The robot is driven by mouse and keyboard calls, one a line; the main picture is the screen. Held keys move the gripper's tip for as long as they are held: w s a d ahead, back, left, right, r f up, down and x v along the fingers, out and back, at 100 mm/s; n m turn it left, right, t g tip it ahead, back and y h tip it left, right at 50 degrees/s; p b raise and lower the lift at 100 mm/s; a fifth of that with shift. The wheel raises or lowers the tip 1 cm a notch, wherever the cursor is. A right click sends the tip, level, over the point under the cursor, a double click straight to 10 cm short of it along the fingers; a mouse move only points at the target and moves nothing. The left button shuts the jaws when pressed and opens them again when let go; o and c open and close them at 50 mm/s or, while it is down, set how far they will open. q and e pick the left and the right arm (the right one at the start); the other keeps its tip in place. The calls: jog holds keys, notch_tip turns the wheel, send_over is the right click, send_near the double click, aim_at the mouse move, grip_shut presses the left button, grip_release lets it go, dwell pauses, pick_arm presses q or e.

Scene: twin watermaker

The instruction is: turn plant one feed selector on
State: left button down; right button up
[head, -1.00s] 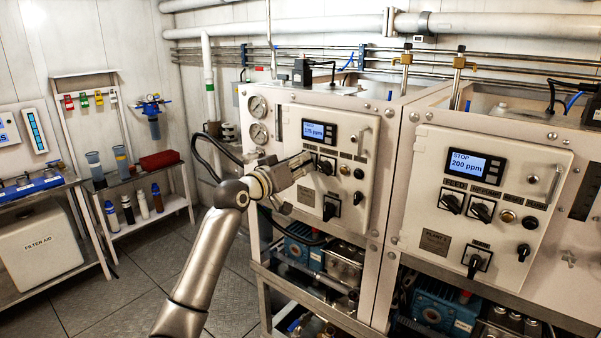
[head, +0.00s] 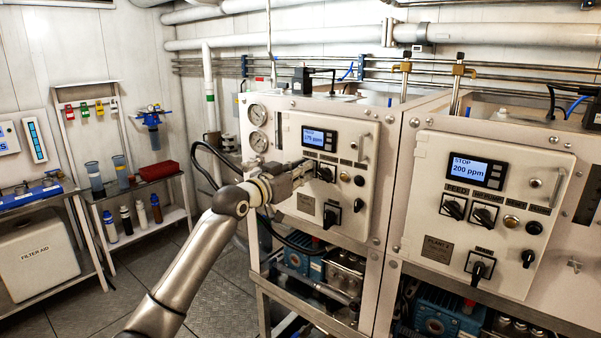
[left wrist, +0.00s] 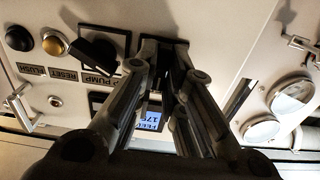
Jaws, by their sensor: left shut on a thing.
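The plant one panel (head: 345,215) is the left of two pale control panels, with a lit blue display (head: 320,138) that reads 175 ppm. My left gripper (head: 306,170) reaches the panel below that display, where the feed selector sits, and mostly hides the selector in the head view. In the left wrist view, which is upside down, the fingers (left wrist: 165,55) are closed together around the dark feed selector knob (left wrist: 166,62). How the knob is turned cannot be made out. The black HP pump selector (left wrist: 100,50) is just beside the fingers. My right gripper is not in view.
A black selector (head: 332,214) sits lower on the same panel, and a metal handle (head: 365,146) is at its upper right. The second panel (head: 480,210) stands to the right, reading STOP 200 ppm. Two gauges (head: 257,128) are left of plant one's panel. Floor on the left is clear.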

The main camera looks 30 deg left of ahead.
pick_arm(q)
jog(key=shift+r, duration=0.1)
jog(key=c, duration=1.6)
grip_release()
jog(key=shift+o, duration=0.4)
jog(key=shift+w, duration=0.1)
jog(key=s, duration=1.2)
jog(key=shift+a, duration=0.45)
